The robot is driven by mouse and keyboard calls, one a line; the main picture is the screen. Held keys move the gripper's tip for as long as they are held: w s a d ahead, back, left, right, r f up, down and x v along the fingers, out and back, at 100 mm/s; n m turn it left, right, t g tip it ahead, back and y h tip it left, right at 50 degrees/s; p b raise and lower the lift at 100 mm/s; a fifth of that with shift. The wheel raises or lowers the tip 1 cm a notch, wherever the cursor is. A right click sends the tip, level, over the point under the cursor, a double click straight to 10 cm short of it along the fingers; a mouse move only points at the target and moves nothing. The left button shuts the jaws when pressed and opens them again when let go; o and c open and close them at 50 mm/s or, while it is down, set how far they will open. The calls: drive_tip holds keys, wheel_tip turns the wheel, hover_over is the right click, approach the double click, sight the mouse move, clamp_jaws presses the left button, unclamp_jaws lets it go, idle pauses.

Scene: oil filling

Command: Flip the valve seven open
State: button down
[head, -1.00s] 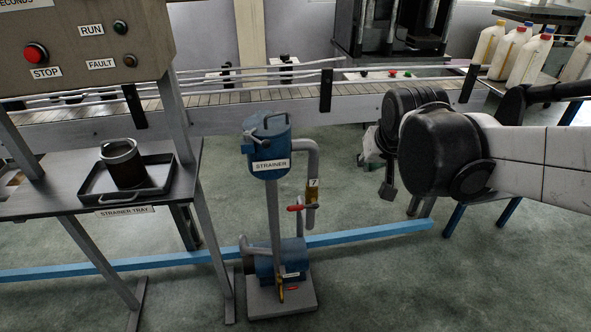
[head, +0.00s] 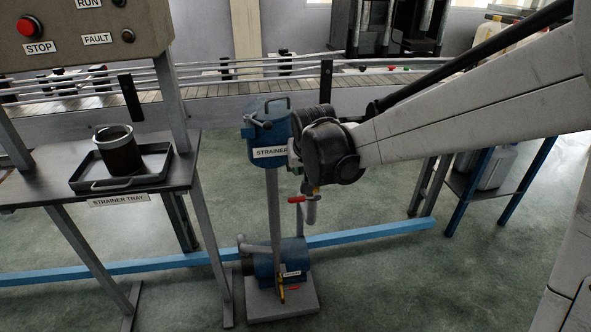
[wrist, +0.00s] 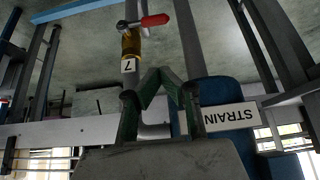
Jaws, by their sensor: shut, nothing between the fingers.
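Valve seven has a red lever (head: 297,200) on a pipe to the right of the blue strainer (head: 258,136). The lever lies roughly level, its red end to the left in the head view. In the wrist view the red lever (wrist: 154,20) stands out sideways from the brass valve body (wrist: 131,44), near a tag reading 7 (wrist: 128,66). My gripper (wrist: 160,72) is shut and empty, its fingertips meeting, apart from the lever in the picture. In the head view my wrist hides the gripper and the upper part of the valve's pipe.
A blue pump (head: 280,262) stands on a grey base below, with another small red lever (head: 293,287). The strainer tray (head: 122,172), holding a dark cup (head: 119,150), is on the table at left. A conveyor (head: 215,108) runs behind.

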drive_tip(key=shift+f, duration=0.1)
drive_tip(key=b, duration=0.4)
hover_over(295, 199)
drive_tip(key=w, duration=0.1)
wheel_tip(295, 199, down, 9)
drive_tip(key=shift+w+d+r, duration=0.1)
drive_tip(key=shift+r, duration=0.05)
drive_tip(key=shift+s+f, duration=0.25)
drive_tip(key=shift+f, duration=0.45)
drive_tip(key=shift+s+d+f+b, duration=0.15)
drive_tip(key=shift+f+b, duration=0.1)
drive_tip(key=shift+f, duration=0.25)
drive_tip(key=shift+s+a+f+b, duration=0.1)
drive_tip(key=shift+f+b, duration=0.1)
drive_tip(key=shift+f, duration=0.3)
